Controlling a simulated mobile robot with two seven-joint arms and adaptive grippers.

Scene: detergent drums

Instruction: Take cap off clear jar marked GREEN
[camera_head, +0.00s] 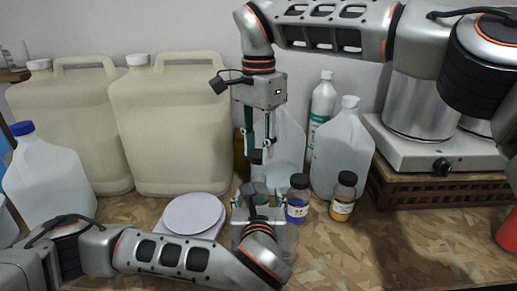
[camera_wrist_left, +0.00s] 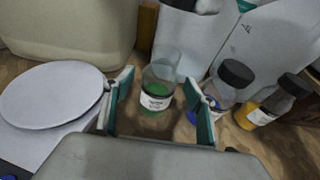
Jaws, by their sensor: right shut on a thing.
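The clear jar with green contents and a white label (camera_wrist_left: 157,90) stands upright on the table in the left wrist view. Its top is open, with no cap on it. My left gripper (camera_head: 260,196) is low at the jar, its fingers spread on either side with gaps visible in the wrist view. The left hand mostly hides the jar in the head view. My right gripper (camera_head: 257,146) points down above the jar and is shut on a small black cap (camera_head: 255,157), held clear of it.
Black-capped jars with blue (camera_head: 298,198) and yellow (camera_head: 343,196) contents stand close on the right. A round white plate on a scale (camera_head: 192,214) is left. Large drums (camera_head: 172,130) and white jugs (camera_head: 342,150) stand behind.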

